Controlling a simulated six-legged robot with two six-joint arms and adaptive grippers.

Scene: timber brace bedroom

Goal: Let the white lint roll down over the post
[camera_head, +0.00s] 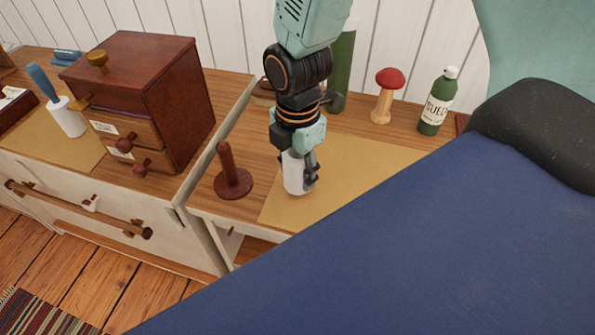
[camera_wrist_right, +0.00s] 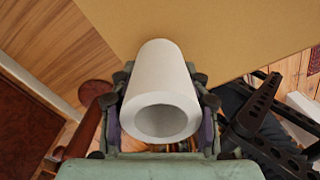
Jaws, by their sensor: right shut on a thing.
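The white lint roll (camera_head: 294,172) is held upright in my right gripper (camera_head: 300,170), just right of the post. In the right wrist view the hollow white roll (camera_wrist_right: 162,88) sits between the two fingers, its open end facing the camera. The post (camera_head: 227,160) is a dark red-brown peg on a round base, upright and bare on the wooden top. The roll is beside the post and apart from it, over the tan mat's left part. I cannot tell whether its lower end touches the mat. My left gripper is not in view.
The tan mat (camera_head: 350,170) lies on the wooden top. A red-capped wooden mushroom (camera_head: 385,95) and a green bottle (camera_head: 437,103) stand behind. A small drawer chest (camera_head: 150,95) and a blue-handled roller (camera_head: 65,112) are left. A large blue surface (camera_head: 420,240) fills the front right.

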